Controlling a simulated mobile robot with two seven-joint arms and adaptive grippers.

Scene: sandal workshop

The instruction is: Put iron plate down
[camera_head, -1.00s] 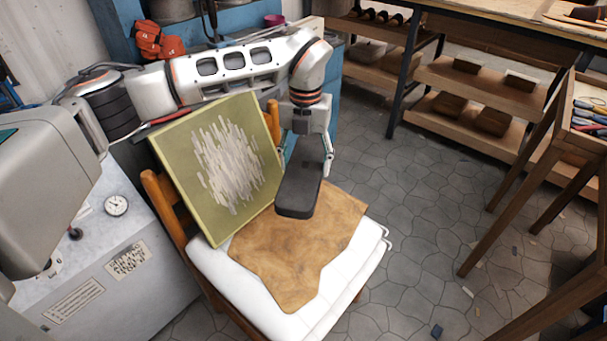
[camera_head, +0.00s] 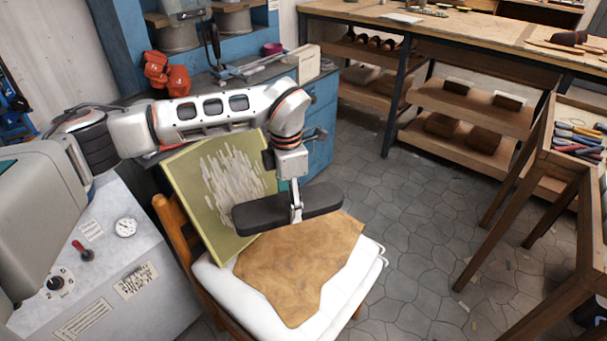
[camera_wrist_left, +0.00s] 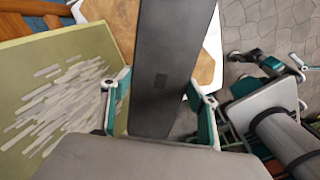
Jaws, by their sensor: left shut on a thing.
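The iron plate (camera_head: 288,208) is a long dark grey bar with rounded ends. My left gripper (camera_head: 296,205) is shut on it around its middle and holds it above the chair, lying crosswise in the head view. In the left wrist view the plate (camera_wrist_left: 168,70) passes between the two teal fingers (camera_wrist_left: 160,112). A brown leather piece (camera_head: 300,268) lies under it on the white chair cushion (camera_head: 350,295). The gap between plate and leather is hard to judge.
A green board with pale strips (camera_head: 225,180) leans against the chair back (camera_head: 172,222). A grey machine with a gauge (camera_head: 90,265) stands at left. A blue bench (camera_head: 318,110) is behind. A wooden table with tools (camera_head: 580,140) is at right; the floor (camera_head: 420,220) between is clear.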

